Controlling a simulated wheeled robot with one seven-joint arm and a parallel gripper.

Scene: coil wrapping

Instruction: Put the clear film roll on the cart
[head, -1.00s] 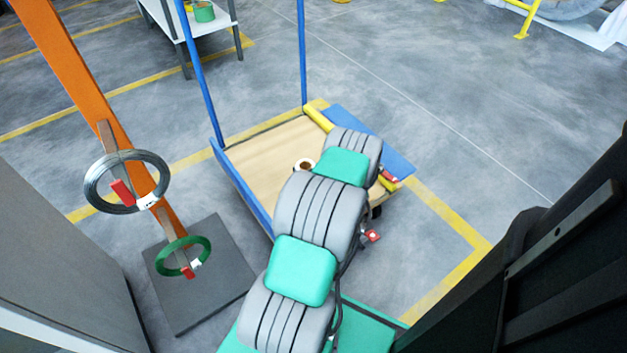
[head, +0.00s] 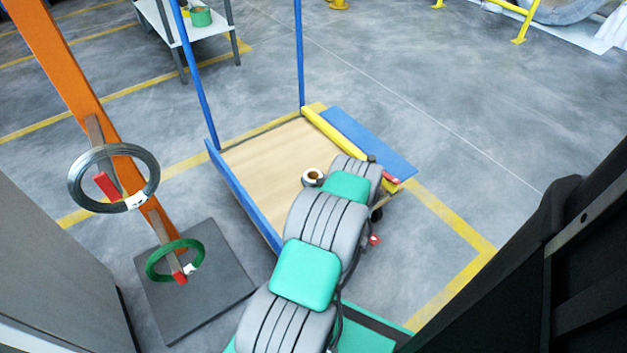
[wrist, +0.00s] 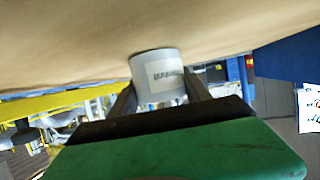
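The clear film roll (head: 313,177) is a short pale cylinder with a brown core, seen at the end of my arm over the cart's wooden deck (head: 262,165). The tan deck (wrist: 70,45) fills the top of the wrist view behind the roll. I cannot tell whether the roll touches the deck. My arm hides the gripper in the head view.
The cart has tall blue posts (head: 301,55). A yellow tube (head: 335,137) and a blue panel (head: 368,140) lie along its right side. An orange post (head: 62,65) with a grey wire coil (head: 150,165) and a green coil (head: 160,273) stands left. The deck's far left is clear.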

